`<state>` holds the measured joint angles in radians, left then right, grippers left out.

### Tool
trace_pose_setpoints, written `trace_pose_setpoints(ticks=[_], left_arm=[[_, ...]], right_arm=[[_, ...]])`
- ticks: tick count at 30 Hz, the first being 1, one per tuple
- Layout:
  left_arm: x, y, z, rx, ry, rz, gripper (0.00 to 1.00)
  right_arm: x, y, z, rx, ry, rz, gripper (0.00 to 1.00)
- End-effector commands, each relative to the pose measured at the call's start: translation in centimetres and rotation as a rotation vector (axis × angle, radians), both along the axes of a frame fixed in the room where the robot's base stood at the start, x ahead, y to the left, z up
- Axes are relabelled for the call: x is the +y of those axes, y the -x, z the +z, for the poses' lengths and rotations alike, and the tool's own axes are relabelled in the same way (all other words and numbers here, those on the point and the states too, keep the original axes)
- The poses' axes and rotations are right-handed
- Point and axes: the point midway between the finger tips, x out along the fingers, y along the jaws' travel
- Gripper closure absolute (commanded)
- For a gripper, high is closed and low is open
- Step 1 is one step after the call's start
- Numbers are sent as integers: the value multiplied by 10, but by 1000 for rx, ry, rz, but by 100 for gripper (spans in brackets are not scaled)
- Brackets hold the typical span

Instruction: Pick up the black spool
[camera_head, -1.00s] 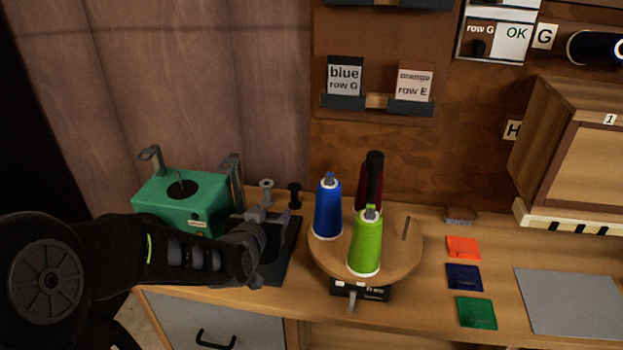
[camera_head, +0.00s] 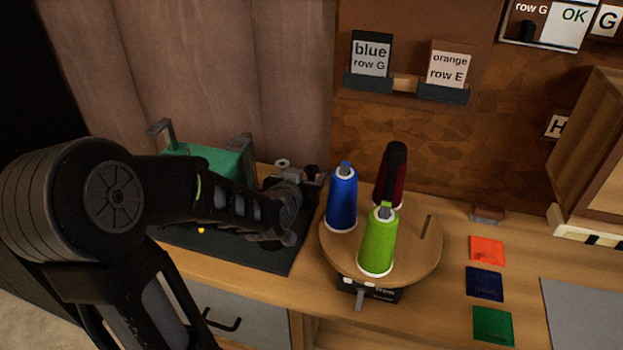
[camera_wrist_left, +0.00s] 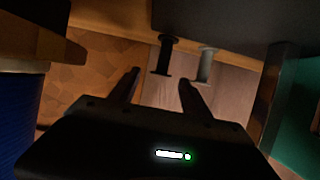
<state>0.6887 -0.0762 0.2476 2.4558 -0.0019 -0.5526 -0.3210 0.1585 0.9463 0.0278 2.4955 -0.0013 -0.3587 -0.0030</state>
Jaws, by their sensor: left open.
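The black spool (camera_wrist_left: 163,55) is small, with flanged ends, and shows in the left wrist view ahead of the gap between my left fingertips. In the head view the black spool (camera_head: 311,171) shows only at its top, with the rest behind my left gripper (camera_head: 301,190). A grey spool (camera_wrist_left: 206,65) stands beside it, and its top (camera_head: 283,162) also shows in the head view. My left gripper (camera_wrist_left: 158,88) is open, with nothing between its fingers. My right gripper is not in view.
A green machine (camera_head: 210,158) stands behind my left arm on a dark base. Right of the gripper, a round wooden turntable (camera_head: 410,250) carries blue (camera_head: 342,200), green (camera_head: 378,242) and dark red (camera_head: 390,180) thread cones. Coloured squares (camera_head: 487,250) lie farther right.

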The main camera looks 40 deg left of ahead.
Motion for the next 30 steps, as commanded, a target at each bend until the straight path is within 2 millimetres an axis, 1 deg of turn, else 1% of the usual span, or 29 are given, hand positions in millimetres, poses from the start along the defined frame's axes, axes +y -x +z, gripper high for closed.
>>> trace_pose_setpoints(ticks=[10,14,18,21,24,30], left_arm=[[2,-3,-2,1,1,0,45],[7,-14,-8,1,3,2,45],[14,-32,-16,2,4,2,45],[17,-41,-20,1,2,1,45],[18,-45,-21,0,1,2,45],[18,-44,-21,-1,0,1,45]], right_arm=[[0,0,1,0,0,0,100],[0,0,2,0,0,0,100],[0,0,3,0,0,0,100],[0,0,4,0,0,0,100],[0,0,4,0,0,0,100],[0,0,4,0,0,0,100]])
